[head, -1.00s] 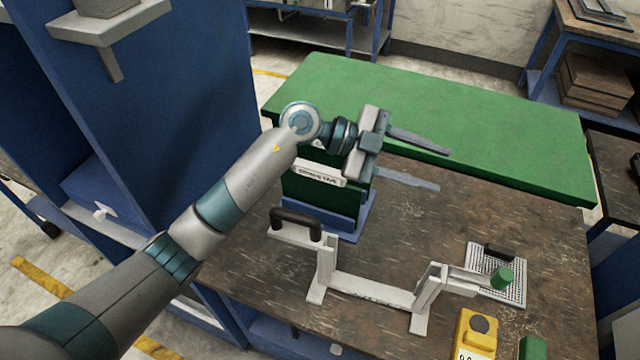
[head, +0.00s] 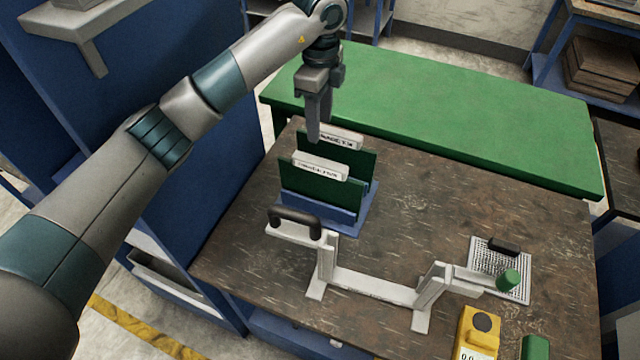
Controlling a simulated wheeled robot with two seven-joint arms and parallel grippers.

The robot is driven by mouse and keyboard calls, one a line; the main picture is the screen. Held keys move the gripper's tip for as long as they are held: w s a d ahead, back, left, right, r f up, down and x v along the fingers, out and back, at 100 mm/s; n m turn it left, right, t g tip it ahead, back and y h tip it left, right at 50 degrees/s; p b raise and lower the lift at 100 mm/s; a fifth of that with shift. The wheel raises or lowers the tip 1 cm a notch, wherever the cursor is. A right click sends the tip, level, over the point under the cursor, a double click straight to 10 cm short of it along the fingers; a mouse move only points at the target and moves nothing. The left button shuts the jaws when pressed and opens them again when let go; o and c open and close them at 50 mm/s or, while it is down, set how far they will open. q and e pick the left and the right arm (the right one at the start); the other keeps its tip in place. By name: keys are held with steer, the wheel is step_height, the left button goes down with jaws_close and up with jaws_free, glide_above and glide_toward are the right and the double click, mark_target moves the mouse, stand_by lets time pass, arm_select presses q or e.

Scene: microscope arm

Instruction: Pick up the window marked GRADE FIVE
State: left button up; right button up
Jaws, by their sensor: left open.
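Two dark green window panels with white label strips along their tops stand upright in a blue rack (head: 345,219). The lettering is too small to read surely, so I cannot tell which is GRADE FIVE. The front panel (head: 308,186) hides the lower part of the rear panel (head: 358,164). My left gripper (head: 314,132) points down by the left end of the rear panel's label, its fingers seen nearly edge-on. It is open and holds nothing. I cannot tell whether its tips touch the rear panel. My right gripper is not in view.
A white metal stand with a black handle (head: 296,221) is in front of the rack. A perforated plate (head: 513,258), a green knob (head: 508,280) and a yellow device (head: 476,335) are at the right.

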mark_target(320, 159)
arm_select(q)
steer(key=shift+f, duration=0.15)
step_height(320, 159, down, 12)
steer(key=shift+f, duration=0.1)
stand_by(0.4)
steer(key=f, duration=0.2)
steer(key=f+b, duration=0.1)
steer(key=f, duration=0.1)
steer(key=shift+s+b, duration=0.3)
steer(key=shift+s, duration=0.1)
steer(key=shift+f, duration=0.55)
